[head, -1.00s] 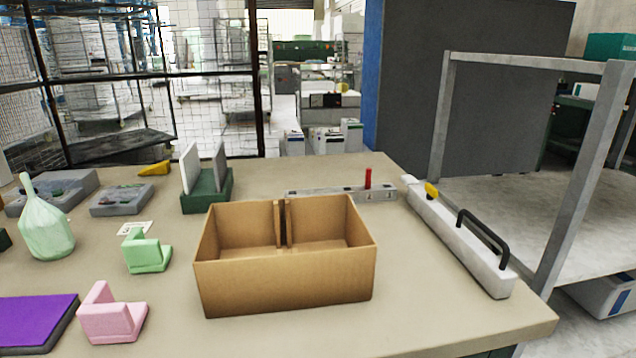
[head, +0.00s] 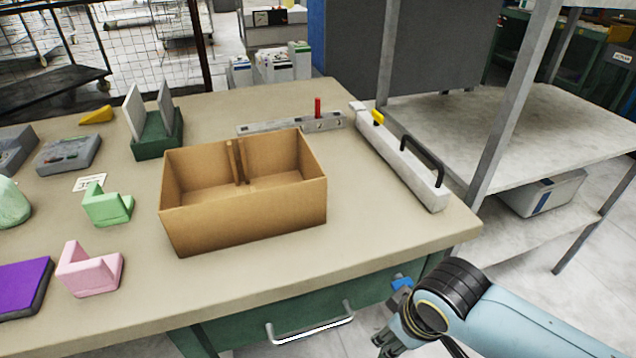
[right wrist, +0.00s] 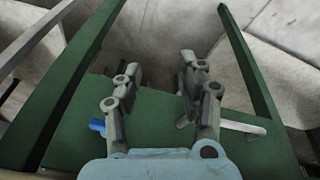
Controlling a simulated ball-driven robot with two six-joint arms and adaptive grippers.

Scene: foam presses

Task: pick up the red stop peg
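The red stop peg (head: 317,107) stands upright in a grey metal bar (head: 290,124) at the back of the table, behind the cardboard box. My right gripper (head: 384,343) is low at the bottom of the head view, in front of the table edge and well away from the peg. In the right wrist view its two fingers (right wrist: 158,75) are apart with nothing between them; a green surface shows behind them. My left gripper is in neither view.
An open cardboard box (head: 245,224) stands between the table's front edge and the peg. A white bar with a black handle (head: 405,160) lies right of the peg. Green (head: 106,208) and pink (head: 89,272) foam pieces are at left. A metal shelf (head: 520,125) stands at right.

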